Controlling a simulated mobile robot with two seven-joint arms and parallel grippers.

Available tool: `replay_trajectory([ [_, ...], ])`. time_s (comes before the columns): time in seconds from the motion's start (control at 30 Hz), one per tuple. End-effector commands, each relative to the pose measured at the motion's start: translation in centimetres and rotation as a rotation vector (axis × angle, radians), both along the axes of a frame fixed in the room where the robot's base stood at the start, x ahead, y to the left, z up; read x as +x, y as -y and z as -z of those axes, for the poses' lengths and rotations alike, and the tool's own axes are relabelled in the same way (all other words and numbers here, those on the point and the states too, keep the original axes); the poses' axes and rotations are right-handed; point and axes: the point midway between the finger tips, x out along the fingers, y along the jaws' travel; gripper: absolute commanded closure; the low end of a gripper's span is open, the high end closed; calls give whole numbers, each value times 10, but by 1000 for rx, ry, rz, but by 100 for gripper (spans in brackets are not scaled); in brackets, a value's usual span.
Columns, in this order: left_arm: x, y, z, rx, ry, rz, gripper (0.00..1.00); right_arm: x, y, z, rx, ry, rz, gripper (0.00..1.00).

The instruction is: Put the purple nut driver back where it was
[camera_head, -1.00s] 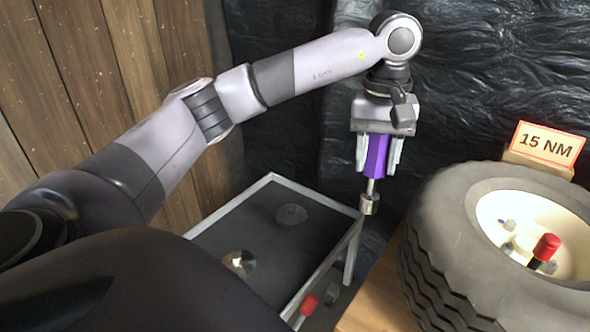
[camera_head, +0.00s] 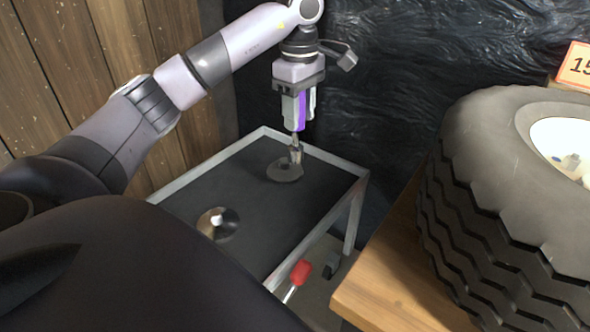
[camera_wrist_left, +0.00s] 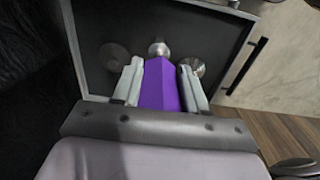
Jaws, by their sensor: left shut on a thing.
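The purple nut driver (camera_head: 301,108) points straight down, with its metal socket (camera_head: 296,155) below the shaft. My left gripper (camera_head: 299,114) is shut on its purple handle, which also shows between the fingers in the left wrist view (camera_wrist_left: 160,88). The socket overlaps the far round metal disc (camera_head: 284,174) on the dark cart top (camera_head: 255,205) in the head view. In the wrist view the socket (camera_wrist_left: 158,48) shows between two round discs. I cannot tell whether it touches anything. A nearer disc (camera_head: 217,226) has a bright centre. My right gripper is not in view.
The cart has a raised pale metal rim (camera_head: 329,166). A red-ended tool (camera_head: 301,272) is at the cart's right side.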

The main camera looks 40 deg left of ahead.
Motion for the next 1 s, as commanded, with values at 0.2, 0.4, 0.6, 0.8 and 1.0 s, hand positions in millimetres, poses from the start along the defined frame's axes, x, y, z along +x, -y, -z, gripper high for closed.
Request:
replay_trajectory([
  [0.2, -1, -1, 54, -1, -7, -5, 100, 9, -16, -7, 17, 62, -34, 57],
  [0.4, -1, -1, 106, 0, -5, -3, 100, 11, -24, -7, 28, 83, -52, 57],
  [0.6, -1, 0, 145, 0, -2, -4, 100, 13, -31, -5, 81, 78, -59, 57],
  [0.8, 0, -1, 158, 0, 1, -4, 100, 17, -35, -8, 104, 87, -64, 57],
  [1.0, -1, 0, 187, 0, -3, -3, 100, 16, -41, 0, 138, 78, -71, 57],
])
